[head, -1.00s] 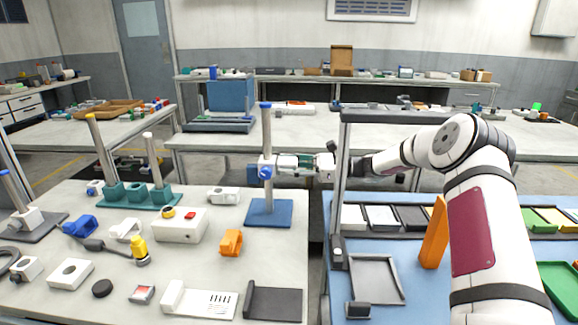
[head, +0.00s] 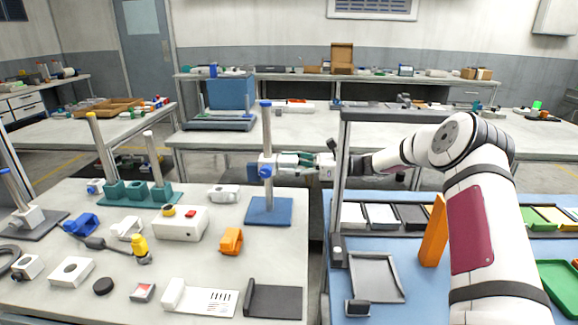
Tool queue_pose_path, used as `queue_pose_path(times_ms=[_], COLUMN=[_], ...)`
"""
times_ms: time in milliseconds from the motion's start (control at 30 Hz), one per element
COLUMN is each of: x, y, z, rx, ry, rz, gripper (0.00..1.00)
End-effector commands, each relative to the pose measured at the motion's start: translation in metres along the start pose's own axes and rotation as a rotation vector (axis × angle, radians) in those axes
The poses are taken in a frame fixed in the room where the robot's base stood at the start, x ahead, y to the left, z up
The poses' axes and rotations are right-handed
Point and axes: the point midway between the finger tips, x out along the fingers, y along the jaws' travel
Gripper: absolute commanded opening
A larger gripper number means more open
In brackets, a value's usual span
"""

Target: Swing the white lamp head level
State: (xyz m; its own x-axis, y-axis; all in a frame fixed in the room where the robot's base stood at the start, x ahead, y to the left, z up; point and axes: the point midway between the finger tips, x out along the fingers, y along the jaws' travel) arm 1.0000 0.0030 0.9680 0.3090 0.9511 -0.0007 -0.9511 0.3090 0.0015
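An upright grey post (head: 267,130) with a blue cap stands on a blue square base (head: 269,211) at the right side of the left table. Partway up it is a small white fitting (head: 265,161) with a blue part (head: 253,172) on its left. This fitting seems to be the white lamp head, but its shape and tilt are too small to make out. My gripper (head: 285,160) reaches in from the right, its greenish fingers pointing left at the fitting. The fingertips are at or just beside it; whether they touch or grip it cannot be told.
A teal stand (head: 140,196) with several posts, a white box with a red button (head: 181,224) and an orange clip (head: 231,241) lie on the left table. An orange block (head: 434,232) stands on the blue table.

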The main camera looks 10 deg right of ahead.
Motion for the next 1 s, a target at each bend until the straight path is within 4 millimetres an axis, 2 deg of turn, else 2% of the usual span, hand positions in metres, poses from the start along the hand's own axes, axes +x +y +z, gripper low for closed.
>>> queue_pose_path(times_ms=[200,333,800,1000], x=[-0.001,-0.011,-0.098,-0.117], y=[0.000,-0.001,-0.001,0.000], z=[0.001,0.000,0.000,0.000], rx=[-0.001,-0.001,-0.002,0.000], ry=[0.000,0.001,0.001,0.000], rz=[0.000,-0.003,-0.002,-0.001], gripper=[0.57,0.57,0.57,0.57])
